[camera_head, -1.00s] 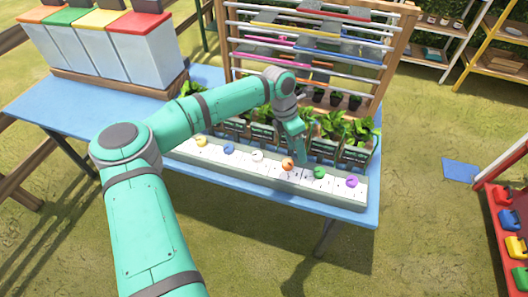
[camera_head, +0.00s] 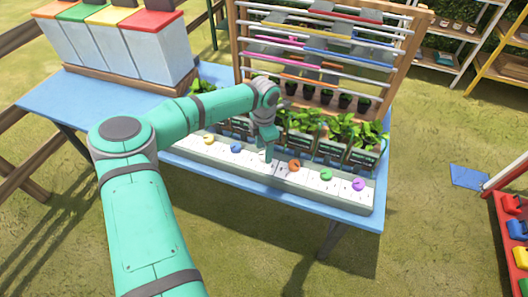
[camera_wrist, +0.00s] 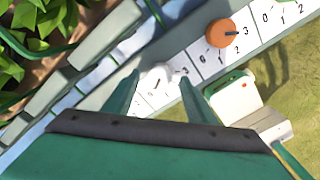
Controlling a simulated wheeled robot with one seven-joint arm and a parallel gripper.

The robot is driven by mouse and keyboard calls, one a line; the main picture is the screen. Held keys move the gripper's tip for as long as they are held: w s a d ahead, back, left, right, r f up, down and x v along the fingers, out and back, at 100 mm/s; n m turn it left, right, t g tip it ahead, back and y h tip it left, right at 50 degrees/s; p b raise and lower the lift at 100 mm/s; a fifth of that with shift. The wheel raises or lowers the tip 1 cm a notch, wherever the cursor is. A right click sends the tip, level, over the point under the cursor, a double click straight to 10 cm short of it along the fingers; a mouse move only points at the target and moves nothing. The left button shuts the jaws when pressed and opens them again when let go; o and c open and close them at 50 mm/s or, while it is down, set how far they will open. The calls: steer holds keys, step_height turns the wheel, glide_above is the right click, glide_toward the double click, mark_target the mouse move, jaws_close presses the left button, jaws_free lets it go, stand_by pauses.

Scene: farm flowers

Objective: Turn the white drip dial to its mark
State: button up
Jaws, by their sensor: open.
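The white drip dial (camera_wrist: 158,76) sits on a pale panel (camera_wrist: 185,62) with printed numbers. In the wrist view it lies between the two green fingertips of my gripper (camera_wrist: 160,84), with a gap on either side. The fingers are open and point down at it. In the head view my gripper (camera_head: 267,152) is over the white dial's place in the row and mostly hides it. I cannot make out the dial's pointer or its mark.
An orange dial (camera_wrist: 220,33) is the close neighbour on the right. A blue dial (camera_head: 236,148) is on the left; green (camera_head: 326,175) and purple (camera_head: 358,184) dials are further right. Potted plants (camera_head: 335,130) stand close behind the panel, before a barred rack (camera_head: 320,40).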

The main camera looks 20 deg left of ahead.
steer(key=shift+f, duration=0.85)
steer(key=c, duration=1)
steer(key=shift+c, duration=0.2)
